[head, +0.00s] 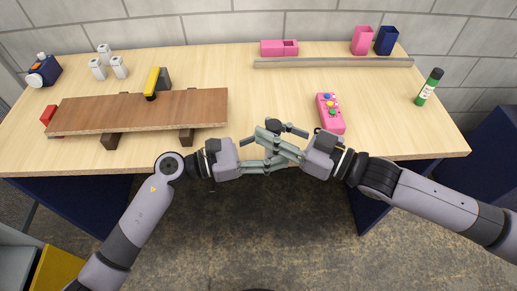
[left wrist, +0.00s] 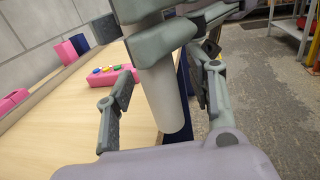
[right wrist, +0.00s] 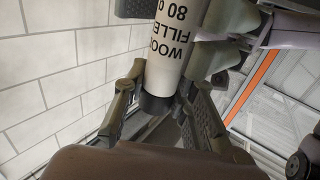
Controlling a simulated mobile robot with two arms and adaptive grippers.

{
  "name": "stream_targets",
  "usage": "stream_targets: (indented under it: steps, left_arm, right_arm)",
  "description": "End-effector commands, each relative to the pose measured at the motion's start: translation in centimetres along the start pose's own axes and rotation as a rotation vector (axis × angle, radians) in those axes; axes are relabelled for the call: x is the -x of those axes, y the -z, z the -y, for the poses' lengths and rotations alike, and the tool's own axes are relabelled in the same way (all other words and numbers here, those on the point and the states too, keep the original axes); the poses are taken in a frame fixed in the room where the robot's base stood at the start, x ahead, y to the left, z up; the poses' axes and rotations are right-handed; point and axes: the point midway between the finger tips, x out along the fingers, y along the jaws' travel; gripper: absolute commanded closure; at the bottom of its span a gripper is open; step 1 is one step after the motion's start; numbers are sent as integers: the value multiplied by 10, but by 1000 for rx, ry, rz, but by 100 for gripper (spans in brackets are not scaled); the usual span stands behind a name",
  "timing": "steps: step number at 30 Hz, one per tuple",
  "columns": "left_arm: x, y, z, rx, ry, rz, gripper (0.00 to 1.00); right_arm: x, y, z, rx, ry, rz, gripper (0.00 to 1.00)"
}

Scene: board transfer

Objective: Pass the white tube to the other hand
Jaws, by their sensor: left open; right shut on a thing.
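The white tube (left wrist: 163,95) is held in the air in front of the table edge, between my two grippers. In the right wrist view the tube (right wrist: 172,55) shows dark lettering, "FILLER" and "80", and a black cap; in the head view fingers hide most of it. My right gripper (head: 273,142) is shut on the tube. My left gripper (head: 270,164) is open, with one finger on each side of the tube's plain end in the left wrist view, and gaps between.
On the table (head: 235,75) a brown board (head: 140,110) lies on dark blocks at left, with a yellow-and-black tool (head: 153,83). A pink box with coloured buttons (head: 330,113) is just behind my right gripper. A green tube (head: 429,88) stands at right.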

Motion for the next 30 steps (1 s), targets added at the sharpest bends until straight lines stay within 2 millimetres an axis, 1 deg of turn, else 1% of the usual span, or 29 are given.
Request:
stream_targets:
  steps: [9,30]
  left_arm:
    - [-3,0,0,1,0,0,50]
    - [-2,0,0,1,0,0,97]
  right_arm:
    - [0,0,0,0,0,-1,100]
    - [0,0,0,0,0,-1,100]
